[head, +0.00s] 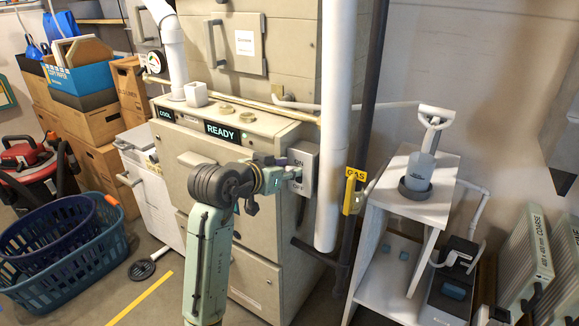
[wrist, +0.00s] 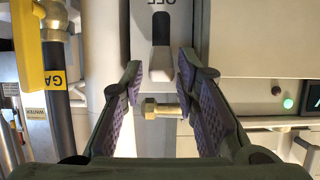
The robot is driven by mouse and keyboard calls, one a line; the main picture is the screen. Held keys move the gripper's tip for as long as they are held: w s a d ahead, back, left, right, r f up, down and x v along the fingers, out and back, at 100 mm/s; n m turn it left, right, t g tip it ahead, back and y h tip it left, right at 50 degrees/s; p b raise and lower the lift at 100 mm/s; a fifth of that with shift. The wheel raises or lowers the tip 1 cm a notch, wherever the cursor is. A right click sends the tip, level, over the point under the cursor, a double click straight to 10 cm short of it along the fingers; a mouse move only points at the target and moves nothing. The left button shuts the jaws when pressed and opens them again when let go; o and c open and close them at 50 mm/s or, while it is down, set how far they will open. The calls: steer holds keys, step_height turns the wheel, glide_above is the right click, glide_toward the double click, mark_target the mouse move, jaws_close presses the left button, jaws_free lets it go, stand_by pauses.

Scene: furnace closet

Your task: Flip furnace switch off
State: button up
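The furnace (head: 225,145) is a large beige cabinet with lit COOL and READY displays. Its pale switch box (head: 303,160), marked ON above and OFF below, sits at the right side. The ON lettering is not visible there. No contact is visible.
A yellow GAS valve handle (head: 351,190) and a thick white pipe (head: 337,120) stand just right of the switch box. A brass fitting (wrist: 163,108) shows between my fingers. A white shelf unit (head: 405,190) is at the right, blue baskets (head: 65,250) at the left.

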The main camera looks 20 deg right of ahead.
steer(key=shift+x, duration=1)
steer(key=shift+a, duration=0.1)
jaws_close()
